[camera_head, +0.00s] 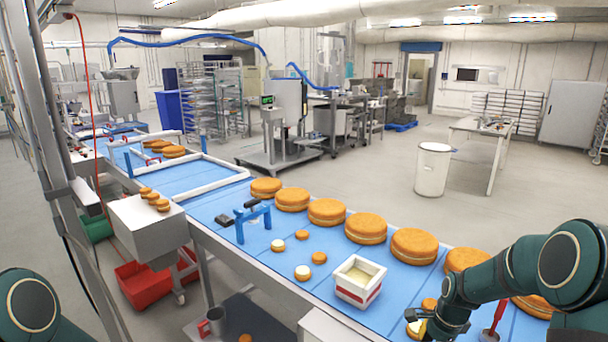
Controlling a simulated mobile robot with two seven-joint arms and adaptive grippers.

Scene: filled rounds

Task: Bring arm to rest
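My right arm (500,275) comes in from the right, over the near end of the blue conveyor belt (310,238). My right gripper (428,326) is low at the belt's near edge, pointing down. A small orange round with a pale top (414,327) is right at its fingers. I cannot tell whether the fingers are shut on it or only beside it. Another small orange round (429,304) lies just behind the gripper. Of my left arm only a dark green joint (32,305) shows at the lower left; its gripper is out of view.
Large filled rounds (327,212) line the belt's far side; my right arm partly covers the nearest. A white tub with pale filling (359,281) stands left of my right gripper. Several small rounds (303,272) and a blue stand (253,218) are farther left. A red-handled tool (496,318) is close right.

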